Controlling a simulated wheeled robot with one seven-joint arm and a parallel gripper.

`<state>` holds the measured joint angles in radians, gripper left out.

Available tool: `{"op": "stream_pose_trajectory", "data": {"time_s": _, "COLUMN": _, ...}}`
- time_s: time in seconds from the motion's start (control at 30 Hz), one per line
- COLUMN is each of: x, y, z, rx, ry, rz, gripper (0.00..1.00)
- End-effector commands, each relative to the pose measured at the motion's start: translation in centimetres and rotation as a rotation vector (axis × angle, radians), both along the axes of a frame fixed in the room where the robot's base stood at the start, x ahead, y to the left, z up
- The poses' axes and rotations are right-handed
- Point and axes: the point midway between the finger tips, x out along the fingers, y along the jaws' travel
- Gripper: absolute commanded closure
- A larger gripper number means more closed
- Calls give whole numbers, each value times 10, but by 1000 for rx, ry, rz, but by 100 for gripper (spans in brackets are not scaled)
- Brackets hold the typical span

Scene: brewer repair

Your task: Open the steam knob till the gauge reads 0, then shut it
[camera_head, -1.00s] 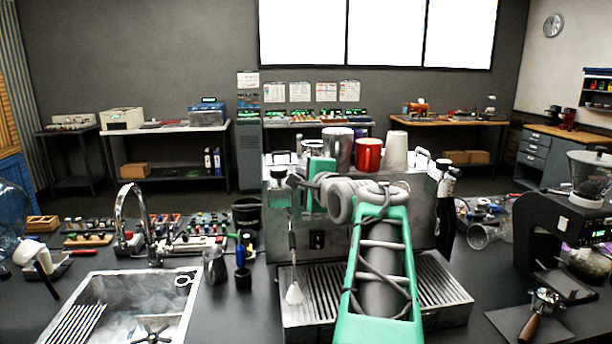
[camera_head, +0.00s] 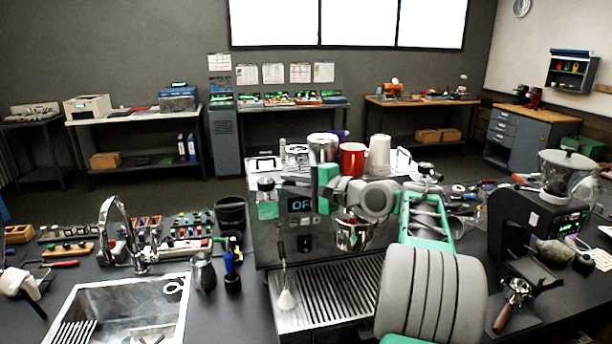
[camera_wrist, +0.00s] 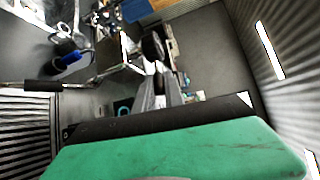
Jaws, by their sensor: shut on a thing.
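The steel espresso machine (camera_head: 262,238) stands on the dark counter, its lit display (camera_head: 301,204) partly hidden by my arm. My gripper (camera_head: 288,183) reaches left across its upper front. It is shut on what looks like the dark steam knob (camera_head: 265,185) at the machine's upper left. In the wrist view my gripper (camera_wrist: 160,80) has its fingers close together around a dark part, and their contact is hard to make out. The steam wand (camera_head: 284,270) hangs below, over the drip tray. No gauge needle can be read in either view.
Steel, red and white cups (camera_head: 352,160) stand on top of the machine, close behind my wrist. A sink (camera_head: 75,310) and a blue-handled tool (camera_head: 231,265) are to the left. A black grinder (camera_head: 515,230) and a portafilter (camera_head: 515,300) are at the right.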

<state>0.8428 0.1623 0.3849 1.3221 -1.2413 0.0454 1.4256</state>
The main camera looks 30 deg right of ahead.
Motion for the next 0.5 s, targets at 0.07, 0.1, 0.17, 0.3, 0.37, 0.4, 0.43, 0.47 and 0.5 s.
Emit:
{"op": "stream_pose_trajectory", "data": {"time_s": 0.07, "x": 1, "y": 2, "z": 1, "rx": -1, "ry": -1, "rz": 7, "gripper": 100}}
{"op": "stream_pose_trajectory", "data": {"time_s": 0.1, "x": 1, "y": 2, "z": 0, "rx": -1, "ry": -2, "rz": 8, "gripper": 100}}
{"op": "stream_pose_trajectory", "data": {"time_s": 0.17, "x": 1, "y": 2, "z": 0, "rx": -1, "ry": -2, "rz": 8, "gripper": 100}}
{"op": "stream_pose_trajectory", "data": {"time_s": 0.3, "x": 0, "y": 2, "z": 0, "rx": -1, "ry": -2, "rz": 7, "gripper": 100}}
{"op": "stream_pose_trajectory", "data": {"time_s": 0.37, "x": 0, "y": 2, "z": 0, "rx": -1, "ry": -1, "rz": 7, "gripper": 86}}
{"op": "stream_pose_trajectory", "data": {"time_s": 0.4, "x": 0, "y": 2, "z": 0, "rx": -1, "ry": -1, "rz": 7, "gripper": 82}}
{"op": "stream_pose_trajectory", "data": {"time_s": 0.43, "x": 0, "y": 1, "z": 0, "rx": -1, "ry": -1, "rz": 6, "gripper": 80}}
{"op": "stream_pose_trajectory", "data": {"time_s": 0.47, "x": 0, "y": 1, "z": 0, "rx": -1, "ry": -1, "rz": 6, "gripper": 77}}
{"op": "stream_pose_trajectory", "data": {"time_s": 0.5, "x": 0, "y": 1, "z": 0, "rx": -1, "ry": -1, "rz": 5, "gripper": 77}}
